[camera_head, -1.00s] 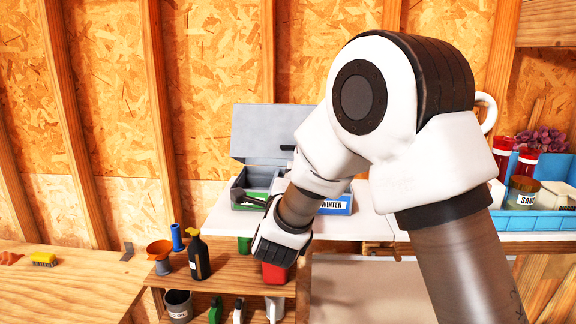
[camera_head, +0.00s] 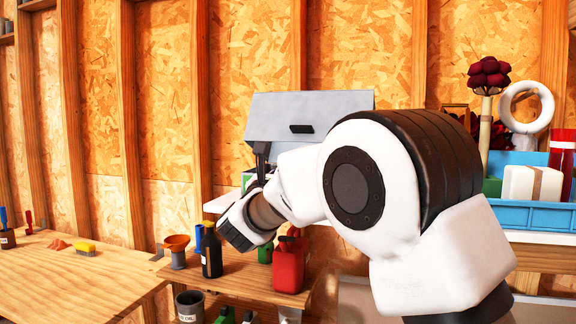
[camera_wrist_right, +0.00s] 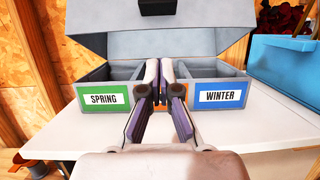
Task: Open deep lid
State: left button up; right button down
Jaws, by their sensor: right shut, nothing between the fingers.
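The grey box has a green SPRING label (camera_wrist_right: 103,98) and a blue WINTER label (camera_wrist_right: 219,96) on its front in the right wrist view. Its open compartments (camera_wrist_right: 125,72) show below the raised, tilted grey lid (camera_head: 345,105), which also shows in the wrist view (camera_wrist_right: 210,42). A dark handle (camera_head: 301,128) is on the lid. My right gripper (camera_wrist_right: 166,66) is shut and empty, its fingers at the middle of the box front, below the lid handle. In the head view my right gripper (camera_head: 262,152) points up at the lid's lower left; contact is unclear. My left gripper is out of view.
A red canister (camera_head: 289,266) and a dark bottle (camera_head: 211,252) stand on the lower wooden shelf. A blue tray (camera_head: 535,216) with several items is at the right. A wooden bench (camera_head: 75,285) at the left is mostly clear.

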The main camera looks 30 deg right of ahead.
jog(key=p, duration=0.3)
send_near(304, 133)
jog(key=w+d+f, duration=0.1)
jog(key=w+d, duration=0.1)
jog(key=d, duration=0.1)
jog(key=shift+w+d+r+p, duration=0.2)
jog(key=shift+w+r+p, duration=0.15)
jog(key=shift+r, duration=0.2)
jog(key=shift+w+d+r+p, duration=0.25)
jog(key=shift+r+p, duration=0.1)
jog(key=shift+r, duration=0.15)
jog(key=shift+d+r, duration=0.15)
jog(key=shift+r, duration=0.4)
jog(key=shift+w+f, duration=0.1)
